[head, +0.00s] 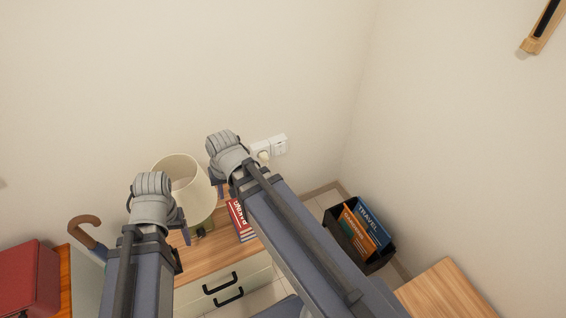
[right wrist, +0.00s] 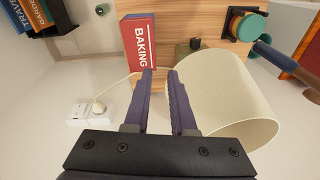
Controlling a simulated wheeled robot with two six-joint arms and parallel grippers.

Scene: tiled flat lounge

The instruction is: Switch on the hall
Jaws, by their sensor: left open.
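A table lamp with a cream shade (head: 183,178) stands on a wooden-topped cabinet (head: 190,262); its shade is also at the right of the right wrist view (right wrist: 225,95). A white double wall plate (head: 279,145) is on the wall behind. A plug with a cord sits in one half, clearer in the right wrist view (right wrist: 76,116). My right gripper (right wrist: 160,73) is open and empty, between lampshade and wall plate in the picture. My left gripper (head: 185,228) is open, in front of the lamp; its fingers are partly hidden. No lit lamp shows clearly.
A red book marked BAKING (head: 237,216) lies on the cabinet beside the lamp. A black bin (head: 375,262) with books stands on the floor to the right. A red box (head: 28,280) and an umbrella with a brown handle (head: 84,220) are at left.

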